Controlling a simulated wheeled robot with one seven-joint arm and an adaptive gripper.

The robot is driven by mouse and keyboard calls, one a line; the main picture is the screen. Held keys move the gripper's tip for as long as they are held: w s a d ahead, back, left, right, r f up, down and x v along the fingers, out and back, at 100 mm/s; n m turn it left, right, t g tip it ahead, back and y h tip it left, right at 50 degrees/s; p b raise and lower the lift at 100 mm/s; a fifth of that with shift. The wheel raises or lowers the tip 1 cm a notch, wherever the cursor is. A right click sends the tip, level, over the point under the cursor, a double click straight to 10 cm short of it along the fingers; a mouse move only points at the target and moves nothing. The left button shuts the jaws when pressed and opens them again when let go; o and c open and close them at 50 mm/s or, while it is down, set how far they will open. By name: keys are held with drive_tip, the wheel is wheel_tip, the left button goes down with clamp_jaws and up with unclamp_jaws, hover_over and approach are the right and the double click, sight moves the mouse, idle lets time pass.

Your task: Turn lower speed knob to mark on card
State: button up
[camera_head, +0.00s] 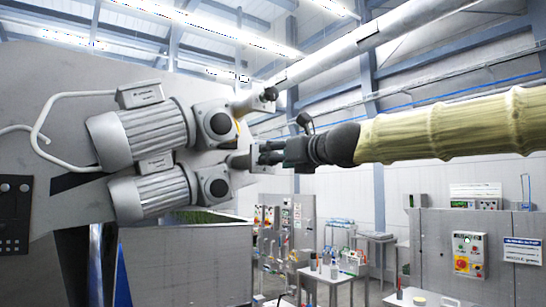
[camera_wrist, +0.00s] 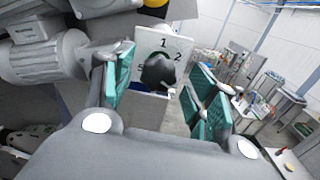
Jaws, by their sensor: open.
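Two grey ribbed motors with gearboxes sit one above the other in the head view. The lower speed knob (camera_wrist: 158,72) is dark and rounded in the wrist view, in front of a white card (camera_wrist: 150,42). The card shows the digits 1 and 2; a further character at its left is partly hidden by the knob. Which way the knob points is unclear. My gripper (camera_head: 264,153) reaches in from the right at the lower gearbox (camera_head: 214,186). In the wrist view my gripper (camera_wrist: 163,64) is open, its teal pads on either side of the knob. Contact cannot be told.
The upper motor (camera_head: 150,132) and its gearbox (camera_head: 214,123) are close above my gripper. A pale panel (camera_head: 75,95) stands behind the motors. A control cabinet (camera_head: 425,250) with a yellow-and-red switch box and a white table (camera_head: 335,275) are farther back at right.

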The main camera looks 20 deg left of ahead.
drive_tip(key=shift+x, duration=1.1)
drive_tip(key=shift+c, duration=0.2)
drive_tip(key=c, duration=1)
drive_tip(key=n, duration=0.6)
drive_tip(key=shift+a, duration=0.1)
drive_tip(key=n, duration=0.5)
drive_tip(key=shift+f+n+b, duration=0.1)
drive_tip(key=shift+n+b, duration=0.2)
